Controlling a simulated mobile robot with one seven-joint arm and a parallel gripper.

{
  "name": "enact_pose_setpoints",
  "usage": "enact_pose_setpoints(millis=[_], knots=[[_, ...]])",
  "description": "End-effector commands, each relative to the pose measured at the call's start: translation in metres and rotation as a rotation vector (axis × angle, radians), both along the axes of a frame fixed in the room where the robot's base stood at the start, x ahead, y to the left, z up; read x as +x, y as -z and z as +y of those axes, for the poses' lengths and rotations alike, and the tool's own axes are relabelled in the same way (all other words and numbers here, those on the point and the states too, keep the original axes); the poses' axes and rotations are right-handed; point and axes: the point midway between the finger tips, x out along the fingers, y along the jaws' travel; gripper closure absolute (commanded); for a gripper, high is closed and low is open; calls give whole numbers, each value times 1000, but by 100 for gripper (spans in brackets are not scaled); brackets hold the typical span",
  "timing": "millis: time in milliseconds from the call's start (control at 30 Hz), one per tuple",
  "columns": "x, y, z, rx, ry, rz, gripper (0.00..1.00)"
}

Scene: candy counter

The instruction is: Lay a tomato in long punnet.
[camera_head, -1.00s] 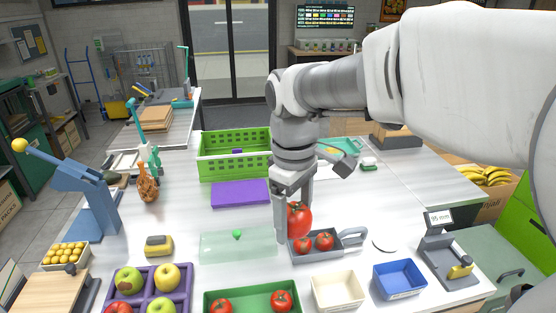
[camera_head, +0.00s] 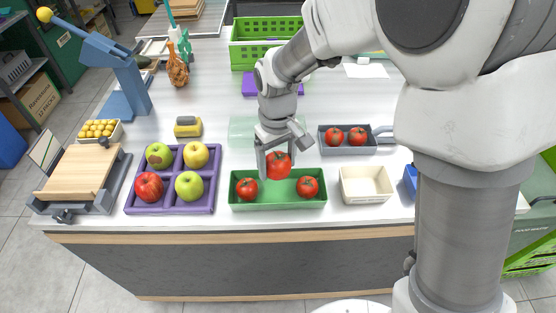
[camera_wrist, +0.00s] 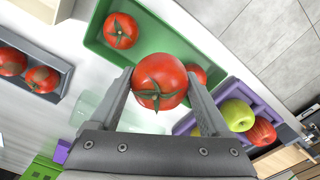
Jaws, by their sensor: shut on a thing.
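The long punnet is a green tray (camera_head: 278,204) near the counter's front edge. One tomato (camera_head: 247,188) sits at its left end and another tomato (camera_head: 308,187) at its right end. My gripper (camera_head: 278,160) is shut on a red tomato (camera_head: 279,167), over the middle of the punnet. In the wrist view the held tomato (camera_wrist: 160,84) sits between the two fingers, green calyx toward the camera. It partly covers one of the tomatoes in the punnet behind it. The gap between the held tomato and the punnet floor is hard to judge.
A grey handled tray (camera_head: 349,150) with two tomatoes (camera_head: 335,137) stands behind to the right. An empty cream box (camera_head: 366,190) is right of the punnet. A purple divided tray (camera_head: 170,209) of apples is on its left. A green crate (camera_head: 243,48) stands farther back.

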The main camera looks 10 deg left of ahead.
Motion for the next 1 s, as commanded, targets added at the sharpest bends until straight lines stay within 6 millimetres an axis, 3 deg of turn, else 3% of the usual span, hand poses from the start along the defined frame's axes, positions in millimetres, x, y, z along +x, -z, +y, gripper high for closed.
enact_pose_setpoints(millis=[367, 1000], knots=[[0, 9, 0, 4, 8, 3, 48], [0, 60, -1, 4, 7, 3, 48]])
